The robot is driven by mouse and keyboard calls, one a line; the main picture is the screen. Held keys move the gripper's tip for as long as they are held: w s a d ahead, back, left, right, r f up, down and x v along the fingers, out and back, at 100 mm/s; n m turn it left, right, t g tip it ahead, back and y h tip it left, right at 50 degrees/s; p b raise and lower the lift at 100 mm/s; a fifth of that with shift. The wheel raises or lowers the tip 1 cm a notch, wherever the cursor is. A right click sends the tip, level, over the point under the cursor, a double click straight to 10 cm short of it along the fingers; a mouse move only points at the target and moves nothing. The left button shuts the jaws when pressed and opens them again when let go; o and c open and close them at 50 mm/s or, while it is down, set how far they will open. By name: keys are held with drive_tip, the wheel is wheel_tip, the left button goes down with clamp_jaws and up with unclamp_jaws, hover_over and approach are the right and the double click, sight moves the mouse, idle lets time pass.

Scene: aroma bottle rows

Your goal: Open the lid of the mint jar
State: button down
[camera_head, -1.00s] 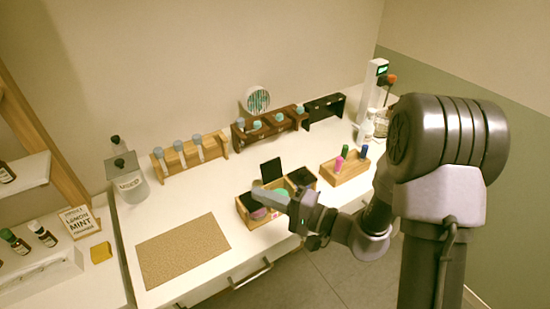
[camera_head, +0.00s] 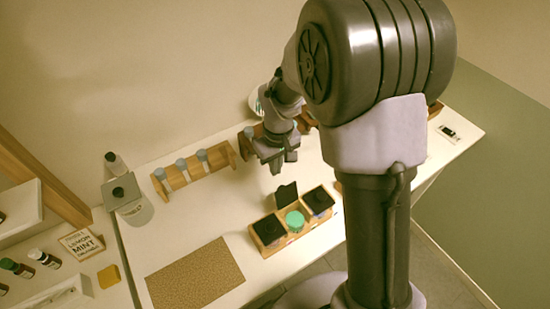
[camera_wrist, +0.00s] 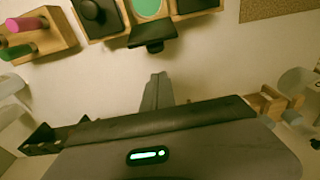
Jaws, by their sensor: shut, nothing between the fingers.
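A wooden box (camera_head: 268,250) holds three jars in a row. The middle jar (camera_head: 295,220) shows a round green top; its black lid (camera_head: 287,195) stands raised at the back. The left jar (camera_head: 269,229) and right jar (camera_head: 318,200) have black lids lying flat. I cannot read the labels to tell which is mint. In the wrist view, the green round (camera_wrist: 148,8) and the raised lid (camera_wrist: 153,34) show at the top. My gripper (camera_head: 281,165) is shut and empty behind the box, apart from the raised lid. Its fingers also show in the wrist view (camera_wrist: 158,88).
A cork mat (camera_head: 195,278) lies left of the box. A wooden vial rack (camera_head: 197,172) stands at the back, with a glass bottle (camera_head: 133,205) to its left. A holder with coloured bottles (camera_wrist: 40,35) shows at the wrist view's left. My arm hides the back right.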

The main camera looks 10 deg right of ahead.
sight(282, 186)
drive_tip(key=s, duration=0.1)
drive_tip(key=s+d+f, duration=0.1)
drive_tip(key=s, duration=0.1)
drive_tip(key=shift+f, duration=0.2)
drive_tip(key=shift+s, duration=0.3)
drive_tip(key=shift+d+r, duration=0.1)
